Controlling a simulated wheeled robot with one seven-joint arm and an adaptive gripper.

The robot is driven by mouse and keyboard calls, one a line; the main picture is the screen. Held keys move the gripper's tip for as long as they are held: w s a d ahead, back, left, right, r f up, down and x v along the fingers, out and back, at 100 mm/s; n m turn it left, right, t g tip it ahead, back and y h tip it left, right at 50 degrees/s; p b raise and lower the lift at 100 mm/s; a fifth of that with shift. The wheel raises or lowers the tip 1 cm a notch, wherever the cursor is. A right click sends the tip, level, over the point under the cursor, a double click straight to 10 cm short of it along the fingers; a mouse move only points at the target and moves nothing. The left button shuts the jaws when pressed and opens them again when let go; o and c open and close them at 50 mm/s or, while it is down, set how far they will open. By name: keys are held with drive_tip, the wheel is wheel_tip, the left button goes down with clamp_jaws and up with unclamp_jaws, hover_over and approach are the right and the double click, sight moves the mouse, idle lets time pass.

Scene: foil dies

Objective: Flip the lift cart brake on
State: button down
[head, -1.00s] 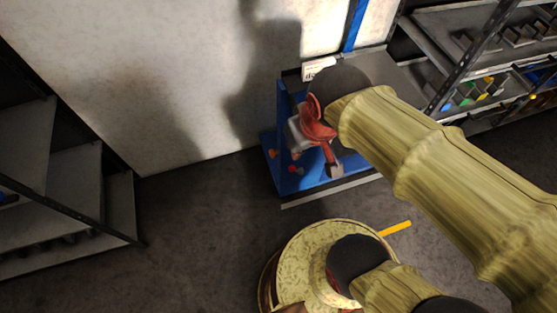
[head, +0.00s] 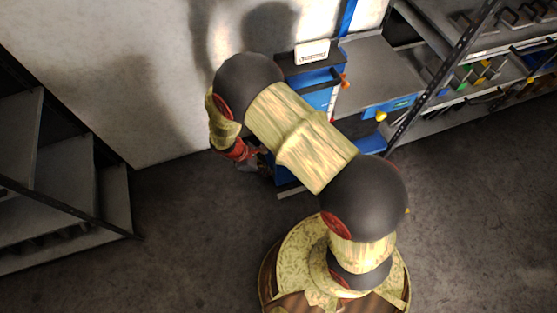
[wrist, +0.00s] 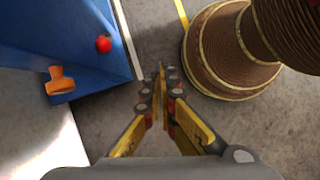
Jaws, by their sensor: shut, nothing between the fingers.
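The blue lift cart (head: 318,98) stands against the wall in the head view, partly hidden behind my arm. In the wrist view its blue side (wrist: 85,45) fills the upper left. An orange lever-like tab (wrist: 60,82) sticks out near the cart's lower corner, with a round red knob (wrist: 103,44) beyond it. I cannot tell for certain which is the brake. My gripper (wrist: 160,70) is shut and empty, over bare floor to the right of the tab and apart from it. In the head view, the gripper is low at the cart's left side, mostly hidden.
The cart's grey top (head: 375,72) carries a white label plate (head: 312,52) at its back. An orange knob (head: 345,80) and a yellow knob (head: 381,116) show on it. Racks stand at left (head: 85,200) and right (head: 440,60). Floor between left rack and cart is clear.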

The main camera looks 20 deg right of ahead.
drive_tip(key=w+a+f+n+t, duration=0.1)
drive_tip(key=w+f+n+t, duration=0.15)
drive_tip(key=w+n, duration=0.35)
drive_tip(key=w+d+f+b, duration=0.2)
drive_tip(key=d+f+b, duration=0.3)
drive_tip(key=d+f, duration=0.3)
drive_tip(key=shift+w+f+m, duration=0.3)
drive_tip(key=d+r+p, duration=0.2)
drive_tip(key=d, duration=0.1)
drive_tip(key=shift+d+r, duration=0.1)
drive_tip(key=shift+r, duration=0.15)
idle(1.3)
